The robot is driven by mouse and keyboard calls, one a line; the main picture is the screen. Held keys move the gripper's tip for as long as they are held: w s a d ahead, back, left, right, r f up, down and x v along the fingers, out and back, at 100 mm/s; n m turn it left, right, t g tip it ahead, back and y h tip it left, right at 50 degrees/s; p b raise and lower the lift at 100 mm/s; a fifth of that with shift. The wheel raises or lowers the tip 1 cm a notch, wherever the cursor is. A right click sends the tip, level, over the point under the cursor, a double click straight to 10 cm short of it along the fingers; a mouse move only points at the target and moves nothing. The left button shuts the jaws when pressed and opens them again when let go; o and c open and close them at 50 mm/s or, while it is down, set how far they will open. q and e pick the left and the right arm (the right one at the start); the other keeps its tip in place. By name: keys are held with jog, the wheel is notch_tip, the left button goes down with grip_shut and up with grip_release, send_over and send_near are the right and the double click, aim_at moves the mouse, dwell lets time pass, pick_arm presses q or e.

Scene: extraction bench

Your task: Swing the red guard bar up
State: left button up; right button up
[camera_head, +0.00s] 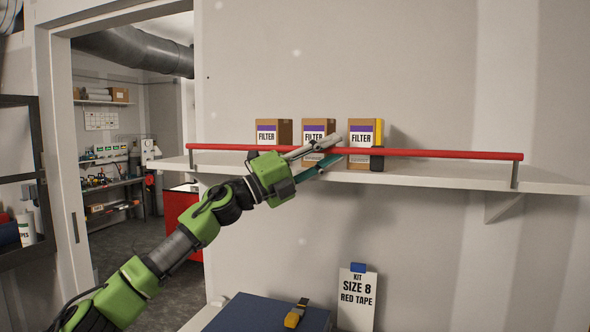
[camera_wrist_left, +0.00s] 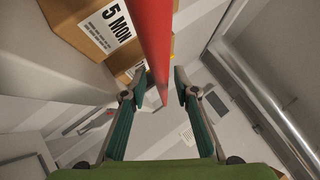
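The red guard bar (camera_head: 450,155) runs level along the front of the white shelf, in front of the filter boxes. My left gripper (camera_head: 332,149) reaches up to the bar's middle stretch from the lower left. In the left wrist view the bar (camera_wrist_left: 152,40) passes between the two fingertips (camera_wrist_left: 162,88). The fingers stand apart with a narrow gap to the bar on each side, so the gripper looks open around it. Part of the bar is hidden behind the gripper in the head view. My right gripper is not in view.
Filter boxes (camera_head: 267,125) stand on the shelf (camera_head: 425,173) close behind the bar; a yellow-and-black item (camera_head: 378,145) is at the right one. Metal posts (camera_head: 515,177) support the bar's ends. Below are a blue case (camera_head: 265,315) and a sign (camera_head: 357,300). A doorway opens at left.

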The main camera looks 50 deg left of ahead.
pick_arm(q)
jog(key=shift+s+a+f, duration=0.25)
jog(key=shift+s+f, duration=0.15)
jog(key=shift+s, duration=0.05)
jog(key=v, duration=1)
jog(key=shift+s+a, duration=0.1)
dwell(0.5)
